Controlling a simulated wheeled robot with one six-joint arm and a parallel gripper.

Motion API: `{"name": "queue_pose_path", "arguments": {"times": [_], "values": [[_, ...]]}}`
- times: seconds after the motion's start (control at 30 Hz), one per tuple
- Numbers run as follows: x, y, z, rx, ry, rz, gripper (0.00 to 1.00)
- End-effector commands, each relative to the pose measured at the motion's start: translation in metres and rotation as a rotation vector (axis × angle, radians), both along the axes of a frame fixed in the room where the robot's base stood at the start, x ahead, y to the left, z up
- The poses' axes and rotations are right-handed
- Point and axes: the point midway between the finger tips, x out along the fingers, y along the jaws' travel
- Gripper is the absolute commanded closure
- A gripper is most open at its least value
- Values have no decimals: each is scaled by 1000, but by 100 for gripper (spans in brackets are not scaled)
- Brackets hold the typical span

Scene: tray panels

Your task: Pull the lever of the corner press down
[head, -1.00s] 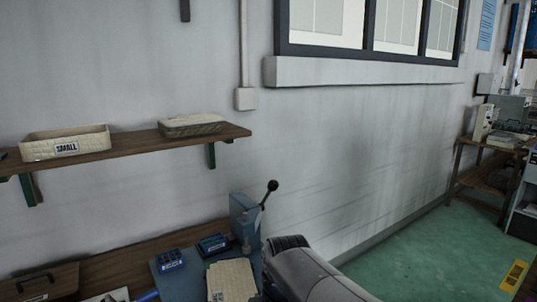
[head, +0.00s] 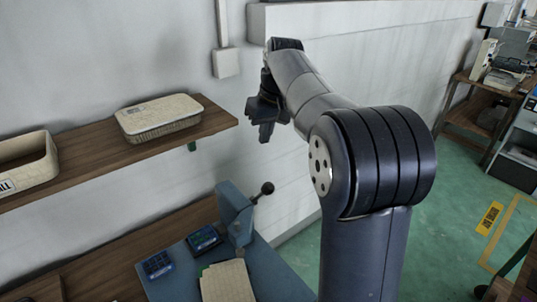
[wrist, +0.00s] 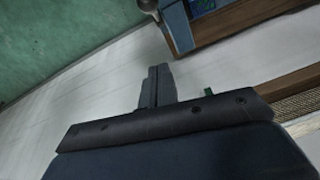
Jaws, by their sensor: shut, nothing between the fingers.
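The corner press (head: 236,212) is a blue-grey upright body on a blue plate at the end of the bench. Its lever (head: 267,188) is a short dark rod with a black ball knob, slanting up and to the right. My gripper (head: 265,137) is in the air above the lever in the head view, apart from it, with fingers pointing down. In the wrist view my gripper (wrist: 157,70) shows its fingers shut together with nothing between them. The press (wrist: 179,25) and the dark knob (wrist: 148,4) are at the top edge there, partly cut off.
A wall shelf (head: 150,150) holds a lidded basket (head: 158,117) and an open basket (head: 25,162), left of my gripper. Blue small trays (head: 204,240) and a cream panel (head: 228,282) lie beside the press. The wall is close behind; green floor (head: 440,215) is open at right.

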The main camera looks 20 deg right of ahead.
Motion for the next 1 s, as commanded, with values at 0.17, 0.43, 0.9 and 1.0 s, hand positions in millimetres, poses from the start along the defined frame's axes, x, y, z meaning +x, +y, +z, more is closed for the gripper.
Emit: {"name": "queue_pose_path", "arguments": {"times": [0.17, 0.43, 0.9, 1.0], "values": [[1, 0, 2, 0, -2, 2, 100], [1, 1, -2, 1, 0, 1, 100], [19, 12, -84, 0, 5, 2, 100], [17, 12, -98, 0, 1, 0, 100]]}}
